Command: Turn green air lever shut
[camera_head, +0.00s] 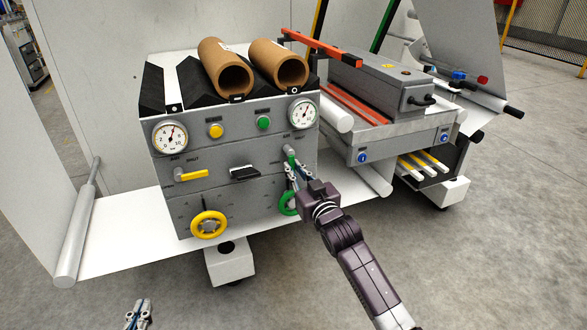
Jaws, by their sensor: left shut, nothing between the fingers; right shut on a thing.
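The green air lever (291,156) is on the right of the grey panel front, below the right-hand gauge. It is mostly hidden by my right gripper, so its angle is hard to tell. My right gripper (291,167) reaches up to it from below right, shut on it at the fingertips. My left gripper (138,306) is at the bottom edge of the view, low over the floor, shut and empty, far from the panel.
The panel (232,208) also carries a yellow lever (192,175), a yellow handwheel (208,225), a black handle (244,173) and a green handwheel (287,203) partly behind my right gripper. Two brown tubes (225,68) lie on top. A grey box (378,78) stands right. Floor in front is clear.

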